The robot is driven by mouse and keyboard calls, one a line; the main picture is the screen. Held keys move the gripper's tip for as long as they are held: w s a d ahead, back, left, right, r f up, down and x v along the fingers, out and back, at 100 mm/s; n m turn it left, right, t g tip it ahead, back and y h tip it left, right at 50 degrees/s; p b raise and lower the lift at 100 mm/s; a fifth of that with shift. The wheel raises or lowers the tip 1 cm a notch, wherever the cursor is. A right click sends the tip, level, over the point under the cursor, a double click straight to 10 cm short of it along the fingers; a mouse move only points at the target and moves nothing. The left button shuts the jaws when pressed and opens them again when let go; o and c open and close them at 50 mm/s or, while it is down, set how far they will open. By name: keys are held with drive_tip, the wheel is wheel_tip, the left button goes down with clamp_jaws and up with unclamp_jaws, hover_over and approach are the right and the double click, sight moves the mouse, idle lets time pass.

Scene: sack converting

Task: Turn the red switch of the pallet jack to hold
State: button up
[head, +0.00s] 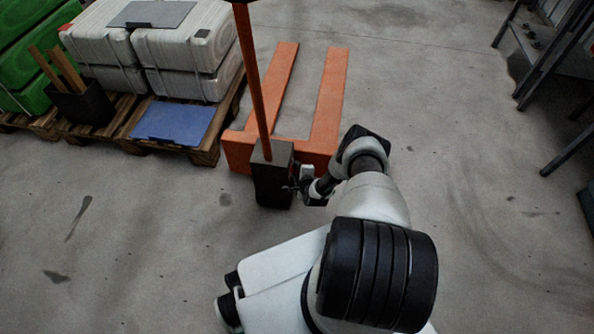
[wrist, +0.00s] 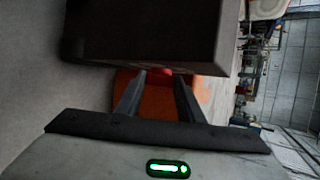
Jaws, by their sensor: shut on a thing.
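The orange pallet jack (head: 237,150) stands in the middle of the head view, with its forks pointing away and its tall handle upright. Its dark box-shaped housing (head: 272,182) is at the foot of the handle. My gripper (head: 297,186) is at the right side of this housing. In the wrist view the housing (wrist: 145,35) fills the top, and my gripper's fingertips (wrist: 160,76) reach in just under it. The red switch (wrist: 163,73) shows as a small red patch between the fingertips, mostly hidden. My gripper is shut on it. The switch's setting cannot be read.
Pallets with white containers (head: 190,45), a blue sheet (head: 172,122) and a black bin (head: 85,103) stand at left. A metal-legged table (head: 550,60) is at upper right. The concrete floor to the right of the jack is clear.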

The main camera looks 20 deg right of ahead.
drive_tip(key=shift+s+a+f+t, duration=0.1)
drive_tip(key=shift+f+t, duration=0.05)
drive_tip(key=shift+t, duration=0.35)
drive_tip(key=shift+h, duration=0.3)
drive_tip(key=o, duration=1.1)
drive_tip(key=shift+c, duration=0.2)
